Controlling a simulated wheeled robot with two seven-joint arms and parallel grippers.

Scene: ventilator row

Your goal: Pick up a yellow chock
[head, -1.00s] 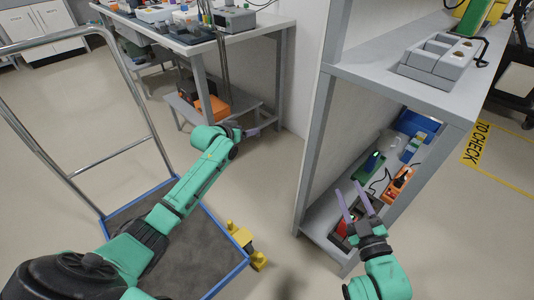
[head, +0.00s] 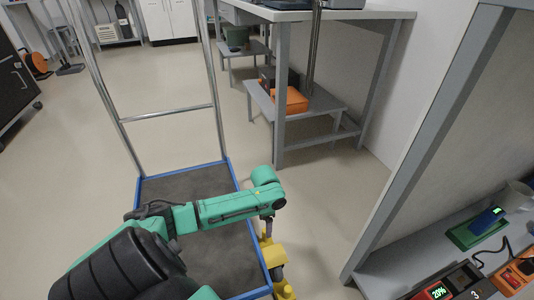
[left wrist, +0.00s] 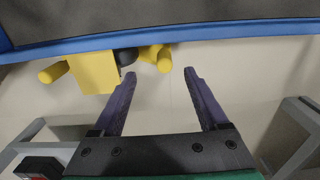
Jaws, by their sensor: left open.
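A yellow chock (head: 272,252) is on the floor at the trolley's right edge, with a second yellow piece (head: 284,290) nearer me. In the left wrist view, a large yellow block with a peg (left wrist: 95,72) is left of a dark wheel, and a smaller yellow piece (left wrist: 158,56) is right of it. My left gripper (head: 267,228) points down just above the far chock in the head view, mostly hidden by its own wrist. In the left wrist view its purple fingers (left wrist: 160,74) are apart with nothing between them. My right gripper is out of view.
The trolley's blue-edged deck (head: 200,262) lies under my left arm, with its metal handle (head: 165,113) at the far end. A shelf with devices (head: 390,285) stands at right. A grey bench (head: 385,14) is behind. The floor between is clear.

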